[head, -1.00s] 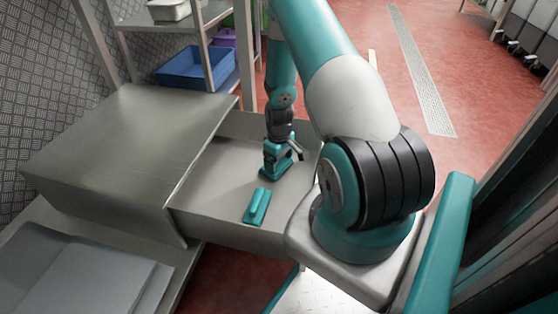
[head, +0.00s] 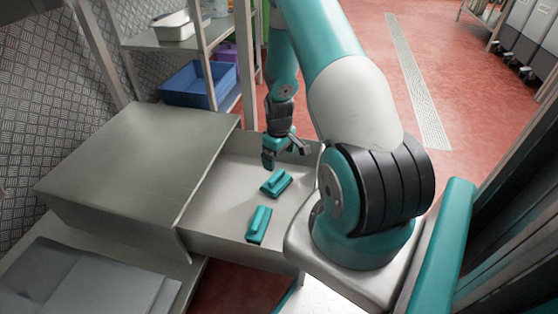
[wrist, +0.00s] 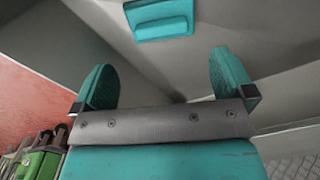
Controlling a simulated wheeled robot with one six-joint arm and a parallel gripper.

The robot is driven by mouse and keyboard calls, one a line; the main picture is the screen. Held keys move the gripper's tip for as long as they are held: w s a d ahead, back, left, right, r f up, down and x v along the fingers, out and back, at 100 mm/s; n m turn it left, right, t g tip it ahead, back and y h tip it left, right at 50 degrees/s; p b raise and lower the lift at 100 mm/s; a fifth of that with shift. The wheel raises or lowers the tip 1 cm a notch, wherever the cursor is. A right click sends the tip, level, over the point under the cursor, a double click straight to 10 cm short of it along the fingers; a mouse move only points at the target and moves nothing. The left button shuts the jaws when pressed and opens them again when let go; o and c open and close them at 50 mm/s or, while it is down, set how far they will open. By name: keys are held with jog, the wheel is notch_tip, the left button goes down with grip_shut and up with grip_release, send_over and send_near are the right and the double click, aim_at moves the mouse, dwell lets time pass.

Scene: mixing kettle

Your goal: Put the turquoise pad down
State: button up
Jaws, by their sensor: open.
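In the wrist view one turquoise pad (wrist: 160,20) lies on the drawer floor beyond the two spread fingertips (wrist: 160,75).
The steel cabinet top (head: 140,150) is bare, left of the drawer. A grey lid or board (head: 85,280) lies on a lower surface at the front left. A shelf behind holds a blue bin (head: 200,84) and a white tub (head: 180,25). Drawer floor around the pads is clear.

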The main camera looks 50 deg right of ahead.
jog(key=w+a+r+n+t+y, duration=0.1)
jog(key=w+a+r, duration=0.1)
jog(key=a+r, duration=0.8)
jog(key=w+a+r+n+y, duration=0.1)
jog(key=w+a+r+n, duration=0.15)
jog(key=a+r, duration=0.75)
jog(key=s+a+r+n+y, duration=0.1)
jog(key=s+a+r, duration=0.5)
jog(key=s+a, duration=0.3)
jog(key=s+a+r+n+g+y, duration=0.1)
jog(key=s+a+r+n, duration=0.1)
jog(key=s+a+r, duration=0.5)
jog(key=s+a, duration=0.2)
jog(key=s, duration=0.1)
jog(key=shift+a+r, duration=0.3)
jog(key=shift+n+p, duration=0.25)
jog(key=shift+p, duration=0.05)
notch_tip(320, 180, up, 44)
jog(key=p, duration=4.4)
jog(key=shift+r, duration=0.15)
